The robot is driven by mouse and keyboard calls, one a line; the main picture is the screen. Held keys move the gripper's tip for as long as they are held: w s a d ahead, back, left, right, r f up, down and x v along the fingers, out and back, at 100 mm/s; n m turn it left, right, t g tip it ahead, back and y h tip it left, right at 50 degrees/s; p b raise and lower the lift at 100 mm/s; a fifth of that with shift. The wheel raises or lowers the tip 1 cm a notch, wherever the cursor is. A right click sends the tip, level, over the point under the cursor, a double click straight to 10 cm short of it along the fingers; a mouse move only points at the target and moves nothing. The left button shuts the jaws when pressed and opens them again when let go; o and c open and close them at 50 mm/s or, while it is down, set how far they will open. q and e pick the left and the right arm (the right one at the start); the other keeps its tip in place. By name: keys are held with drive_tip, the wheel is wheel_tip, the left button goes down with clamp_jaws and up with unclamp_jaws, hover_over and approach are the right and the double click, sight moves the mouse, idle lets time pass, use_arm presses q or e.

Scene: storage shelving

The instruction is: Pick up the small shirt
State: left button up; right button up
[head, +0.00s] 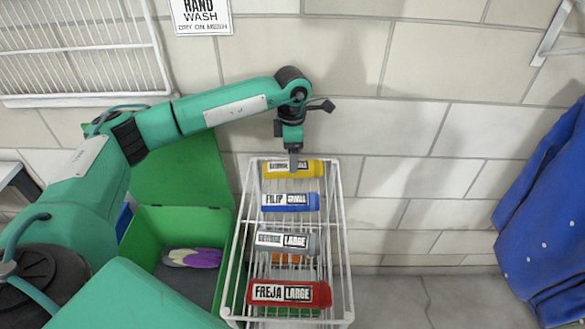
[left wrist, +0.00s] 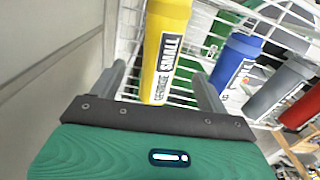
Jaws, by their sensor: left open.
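Rolled shirts with name and size labels lie in a row on a white wire rack (head: 342,228). The yellow roll (head: 309,166) is at the wall end and its label reads SMALL; in the left wrist view the yellow roll (left wrist: 164,52) is between the fingers. The blue roll (head: 304,202) beside it is labelled FILIP SMALL. A grey roll (head: 308,243) and a red roll (head: 318,294) are both labelled LARGE. My left gripper (head: 293,166) is open with its fingers around the yellow roll; contact is unclear. My right gripper is not in view.
A green bin (head: 168,215) with a purple and grey item (head: 205,257) stands left of the rack. A white wire shelf (head: 80,50) is on the wall. Blue cloth (head: 550,215) hangs at the right. Floor right of the rack is clear.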

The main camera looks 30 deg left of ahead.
use_arm(q)
wheel_tip(320, 180, down, 5)
drive_tip(key=shift+w+f+p, duration=0.1)
drive_tip(key=shift+p, duration=0.3)
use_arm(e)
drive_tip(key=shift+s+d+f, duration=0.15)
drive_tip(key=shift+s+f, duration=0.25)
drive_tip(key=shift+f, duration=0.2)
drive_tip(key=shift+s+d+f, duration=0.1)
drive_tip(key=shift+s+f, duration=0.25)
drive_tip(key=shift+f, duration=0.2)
use_arm(q)
drive_tip(key=shift+c, duration=0.3)
drive_tip(key=c, duration=1.1)
